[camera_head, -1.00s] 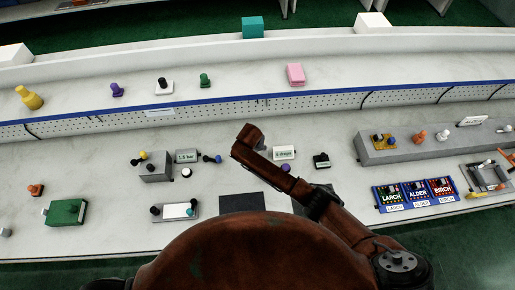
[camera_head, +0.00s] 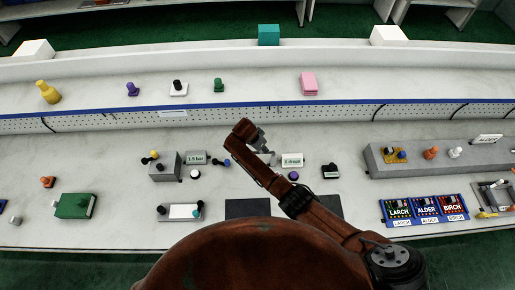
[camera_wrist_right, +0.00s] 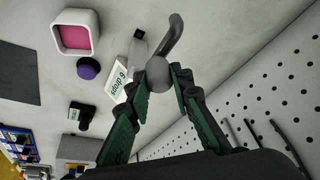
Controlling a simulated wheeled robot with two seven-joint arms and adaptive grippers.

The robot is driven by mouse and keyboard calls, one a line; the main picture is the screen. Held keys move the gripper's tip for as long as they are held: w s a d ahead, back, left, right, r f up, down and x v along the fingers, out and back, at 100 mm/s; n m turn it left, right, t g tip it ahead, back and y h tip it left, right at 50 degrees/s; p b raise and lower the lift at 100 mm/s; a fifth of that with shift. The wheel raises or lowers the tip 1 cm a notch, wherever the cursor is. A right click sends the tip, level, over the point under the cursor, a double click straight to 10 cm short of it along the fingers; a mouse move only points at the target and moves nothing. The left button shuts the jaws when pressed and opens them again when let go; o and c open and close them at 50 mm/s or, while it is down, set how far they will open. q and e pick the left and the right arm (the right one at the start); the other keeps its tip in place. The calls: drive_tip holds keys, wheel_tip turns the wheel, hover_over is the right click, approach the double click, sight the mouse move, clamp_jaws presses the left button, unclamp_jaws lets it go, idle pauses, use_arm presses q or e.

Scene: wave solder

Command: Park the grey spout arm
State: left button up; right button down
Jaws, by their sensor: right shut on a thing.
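The grey spout arm (camera_wrist_right: 174,38) shows in the right wrist view as a curved rod with a round grey knob (camera_wrist_right: 158,72) at its near end. My right gripper (camera_wrist_right: 160,84) is shut on this knob, one green-and-black finger on each side. A pale grey block stands beside the spout arm, next to the "6 drops" sign (camera_wrist_right: 119,79). In the head view, my brown right arm reaches up from the lower right and its bent end hides most of the spout arm. The sign (camera_head: 292,160) is just right of that end. My left gripper is not in view.
A black stamp-like block (camera_head: 330,171) is right of the sign. A perforated panel (camera_wrist_right: 245,105) rises close behind the gripper. A grey block (camera_head: 164,167) stands left.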

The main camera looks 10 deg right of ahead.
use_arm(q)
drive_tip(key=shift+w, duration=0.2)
use_arm(e)
drive_tip(key=shift+w+r, duration=0.1)
drive_tip(key=shift+w, duration=0.05)
drive_tip(key=c, duration=1.7)
unclamp_jaws()
drive_tip(key=v, duration=1.2)
